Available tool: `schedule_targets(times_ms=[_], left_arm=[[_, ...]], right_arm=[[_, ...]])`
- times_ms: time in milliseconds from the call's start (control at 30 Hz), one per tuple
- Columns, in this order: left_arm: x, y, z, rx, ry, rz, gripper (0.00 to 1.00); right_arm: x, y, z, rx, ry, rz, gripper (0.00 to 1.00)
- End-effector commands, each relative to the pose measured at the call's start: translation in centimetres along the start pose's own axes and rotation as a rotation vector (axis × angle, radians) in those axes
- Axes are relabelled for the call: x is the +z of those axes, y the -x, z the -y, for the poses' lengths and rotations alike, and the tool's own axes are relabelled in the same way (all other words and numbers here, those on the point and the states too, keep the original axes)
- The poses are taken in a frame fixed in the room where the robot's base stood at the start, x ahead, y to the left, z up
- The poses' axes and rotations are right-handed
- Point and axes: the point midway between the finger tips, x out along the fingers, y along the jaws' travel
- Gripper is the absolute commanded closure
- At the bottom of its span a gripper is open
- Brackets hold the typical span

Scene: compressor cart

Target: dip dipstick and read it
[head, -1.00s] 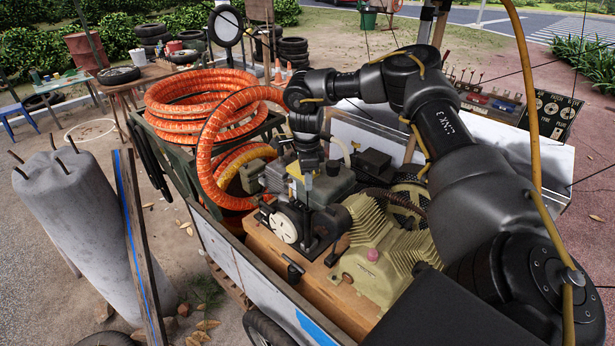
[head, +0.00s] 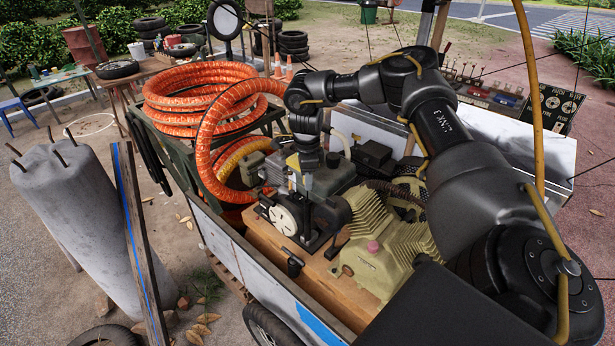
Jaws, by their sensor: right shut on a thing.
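My right gripper (head: 308,180) points down over the grey and black machinery on the cart, at the end of my arm reaching in from the right. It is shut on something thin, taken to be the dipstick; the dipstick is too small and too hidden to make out. Below and around the gripper are a grey engine block (head: 330,178) and a dark unit with a pale round disc (head: 283,219). A beige finned compressor (head: 385,250) stands to the right of them. I cannot tell whether the tip is inside a tube. My left gripper is out of view.
An orange hose coil (head: 185,98) lies on the cart's left end, with one loop hanging close to my gripper. A black box (head: 372,155) stands to the right of the gripper. A concrete pillar (head: 75,195) and a plank (head: 138,235) stand left of the cart.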

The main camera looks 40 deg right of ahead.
Motion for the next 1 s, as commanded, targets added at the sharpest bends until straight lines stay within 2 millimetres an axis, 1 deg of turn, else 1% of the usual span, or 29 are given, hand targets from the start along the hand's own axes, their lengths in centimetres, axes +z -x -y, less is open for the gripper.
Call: schedule_targets(times_ms=[1000], left_arm=[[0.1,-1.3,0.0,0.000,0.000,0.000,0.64]], right_arm=[[0.0,-3.1,0.0,0.000,0.000,0.000,1.00]])
